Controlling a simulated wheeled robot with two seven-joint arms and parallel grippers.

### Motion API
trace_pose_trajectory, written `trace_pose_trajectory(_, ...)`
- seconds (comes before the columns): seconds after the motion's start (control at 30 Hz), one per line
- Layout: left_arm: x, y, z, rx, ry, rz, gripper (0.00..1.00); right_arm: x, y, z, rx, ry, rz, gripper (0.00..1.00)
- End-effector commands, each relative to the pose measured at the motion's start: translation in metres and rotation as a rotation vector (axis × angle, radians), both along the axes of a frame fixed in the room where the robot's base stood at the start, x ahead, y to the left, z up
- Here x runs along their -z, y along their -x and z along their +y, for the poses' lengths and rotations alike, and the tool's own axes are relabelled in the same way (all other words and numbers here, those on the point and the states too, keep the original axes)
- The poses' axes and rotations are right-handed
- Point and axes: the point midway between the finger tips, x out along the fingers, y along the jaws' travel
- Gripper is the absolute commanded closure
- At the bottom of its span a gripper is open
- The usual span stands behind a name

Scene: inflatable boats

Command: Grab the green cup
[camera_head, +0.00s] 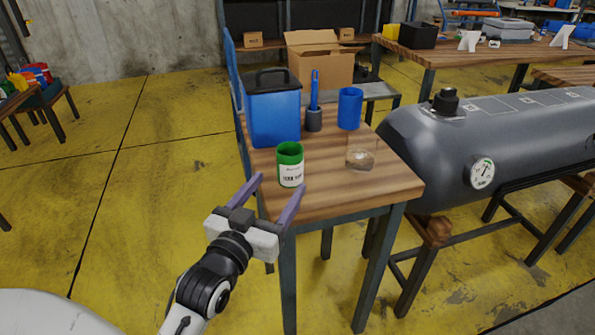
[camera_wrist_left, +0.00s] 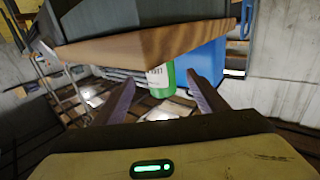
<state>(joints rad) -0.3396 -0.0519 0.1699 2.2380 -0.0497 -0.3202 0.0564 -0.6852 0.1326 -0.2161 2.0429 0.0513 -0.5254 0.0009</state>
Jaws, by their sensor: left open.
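The green cup (camera_head: 290,165), with a white label, stands upright on the small wooden table (camera_head: 345,192), near its left front edge. It also shows in the left wrist view (camera_wrist_left: 160,80), beyond the fingers and partly hidden by the table top. My left gripper (camera_head: 272,197) is open and empty, just in front of the table's left front corner and short of the cup. Its two fingers (camera_wrist_left: 160,97) show apart in the left wrist view, with the cup between them in the picture. My right gripper is not in view.
A blue container with a black handle (camera_head: 272,110) stands behind the cup. A blue cup (camera_head: 349,108), a blue brush-like tool in a dark holder (camera_head: 314,115) and a clear glass (camera_head: 361,155) stand to the right. A grey tank with a gauge (camera_head: 490,145) lies right of the table.

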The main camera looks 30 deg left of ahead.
Motion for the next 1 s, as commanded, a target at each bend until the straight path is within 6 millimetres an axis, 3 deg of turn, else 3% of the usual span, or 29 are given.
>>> trace_pose_trajectory(0.1,-0.001,-0.019,0.004,0.001,-0.001,-0.001,0.34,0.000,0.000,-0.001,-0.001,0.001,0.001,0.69)
trace_pose_trajectory(0.37,-0.001,-0.040,0.008,0.002,-0.001,0.001,0.34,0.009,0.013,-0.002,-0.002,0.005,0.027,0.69)
trace_pose_trajectory(0.63,-0.003,-0.077,0.016,0.002,-0.001,0.002,0.34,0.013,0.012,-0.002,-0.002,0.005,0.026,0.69)
trace_pose_trajectory(0.97,-0.003,-0.085,0.017,0.002,0.000,0.004,0.34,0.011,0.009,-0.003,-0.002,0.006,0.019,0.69)
trace_pose_trajectory(1.0,-0.003,-0.085,0.017,0.002,0.000,0.004,0.39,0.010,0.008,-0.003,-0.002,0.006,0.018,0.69)
